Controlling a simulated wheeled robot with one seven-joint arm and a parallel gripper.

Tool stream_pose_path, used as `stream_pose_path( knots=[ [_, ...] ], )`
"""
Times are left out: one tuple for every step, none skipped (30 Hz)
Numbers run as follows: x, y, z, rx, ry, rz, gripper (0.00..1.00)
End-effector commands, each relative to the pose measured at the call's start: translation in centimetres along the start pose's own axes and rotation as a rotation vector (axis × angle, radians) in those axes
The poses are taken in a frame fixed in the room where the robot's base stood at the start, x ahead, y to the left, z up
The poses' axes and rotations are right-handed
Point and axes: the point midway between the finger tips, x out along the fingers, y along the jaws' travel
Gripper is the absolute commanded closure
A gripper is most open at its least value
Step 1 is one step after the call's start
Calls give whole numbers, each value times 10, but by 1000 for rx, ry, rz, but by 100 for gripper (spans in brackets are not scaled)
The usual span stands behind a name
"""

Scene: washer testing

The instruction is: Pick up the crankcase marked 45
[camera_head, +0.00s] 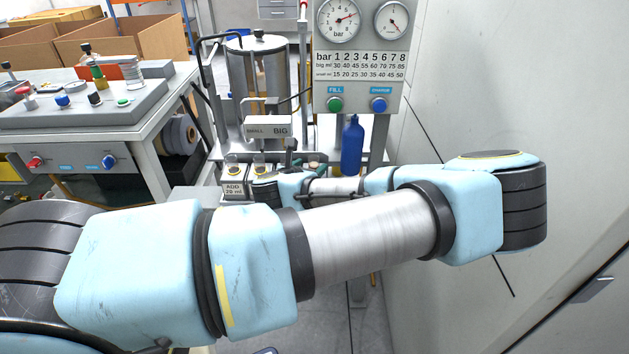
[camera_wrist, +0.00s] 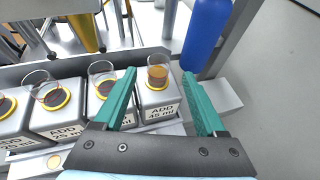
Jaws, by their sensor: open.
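The crankcase marked 45 (camera_wrist: 161,114) is a grey block labelled "ADD 45 ml", with a yellow ring and a clear glass cup of amber liquid on top. It stands upright at the right end of a row in the wrist view. My gripper (camera_wrist: 160,74) is open, with one teal finger on each side of this crankcase in the picture. I cannot tell whether either finger touches it. The left finger partly covers the neighbouring crankcase (camera_wrist: 99,108). In the head view my arm hides most of the row.
Another crankcase (camera_wrist: 60,120) stands further left in the row. A blue bottle (camera_head: 352,146) stands right of the row and shows close in the wrist view (camera_wrist: 206,36). A gauge panel (camera_head: 361,75) rises behind. A workbench (camera_head: 85,120) with buttons is at left, a wall (camera_head: 500,100) at right.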

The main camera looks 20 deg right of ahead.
Motion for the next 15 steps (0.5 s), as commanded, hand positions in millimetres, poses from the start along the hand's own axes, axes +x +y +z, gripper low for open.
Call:
stream_pose_path(
  knots=[
    [4, 0, 1, -1, 0, 0, 27],
    [8, 0, 2, -1, 0, -1, 27],
    [14, 1, 2, -1, -1, -1, 27],
    [19, 2, 3, -1, -1, 0, 27],
    [23, 2, 3, -1, -1, 0, 27],
    [29, 2, 4, -2, -1, 0, 27],
    [34, 2, 3, -2, -1, -1, 27],
    [38, 2, 2, -2, -1, 0, 27],
    [42, 2, 2, -2, -1, 0, 27],
    [45, 2, 2, -2, -1, 0, 27],
    [46, 2, 2, -1, -1, 0, 27],
    [48, 2, 1, -1, -1, 0, 27],
    [49, 2, 1, -1, -1, 0, 27],
    [50, 2, 1, -1, -1, 0, 27],
    [50, 2, 1, -1, -1, 1, 27]
  ],
)
